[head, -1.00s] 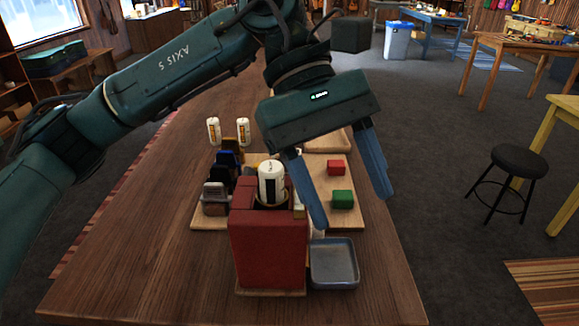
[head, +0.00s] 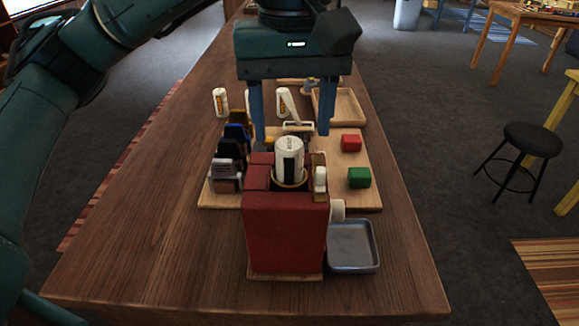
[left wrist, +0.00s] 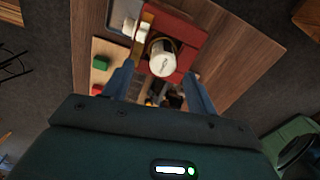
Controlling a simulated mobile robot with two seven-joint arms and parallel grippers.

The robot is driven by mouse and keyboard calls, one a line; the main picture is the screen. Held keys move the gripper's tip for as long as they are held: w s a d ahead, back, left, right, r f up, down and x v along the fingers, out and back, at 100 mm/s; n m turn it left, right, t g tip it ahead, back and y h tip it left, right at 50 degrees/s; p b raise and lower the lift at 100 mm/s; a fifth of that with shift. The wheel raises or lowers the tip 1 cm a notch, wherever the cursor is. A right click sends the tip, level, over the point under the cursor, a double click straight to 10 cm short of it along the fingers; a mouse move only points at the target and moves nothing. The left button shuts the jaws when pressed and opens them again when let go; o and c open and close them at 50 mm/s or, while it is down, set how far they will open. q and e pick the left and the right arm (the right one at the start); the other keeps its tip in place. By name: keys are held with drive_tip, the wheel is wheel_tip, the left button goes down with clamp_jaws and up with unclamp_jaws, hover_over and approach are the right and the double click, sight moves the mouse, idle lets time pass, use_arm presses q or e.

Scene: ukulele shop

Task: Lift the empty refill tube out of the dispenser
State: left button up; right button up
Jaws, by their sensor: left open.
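The red dispenser (head: 286,235) stands upright on the wooden table in the head view. A white refill tube (head: 289,155) with a dark label stands in the round opening in its top, its upper part sticking out. In the left wrist view the tube's white end (left wrist: 162,64) shows inside the ring of the red dispenser (left wrist: 180,28). My left gripper (head: 294,137) is open and empty, fingers pointing down, above and just behind the tube. In the wrist view its fingers (left wrist: 160,80) lie either side of the tube's line, apart from it. My right gripper is not in view.
A grey metal tray (head: 352,247) stands right of the dispenser. Behind are a red block (head: 351,142), a green block (head: 359,177), dark upright items (head: 231,155), several white tubes (head: 220,102) and a wooden tray (head: 339,107). The table's left side is clear.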

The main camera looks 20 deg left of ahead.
sight(289, 143)
use_arm(q)
drive_tip(key=shift+s+a+f+p, duration=0.15)
drive_tip(key=shift+f+p, duration=0.3)
drive_tip(key=shift+f, duration=2.2)
drive_tip(key=c, duration=1.1)
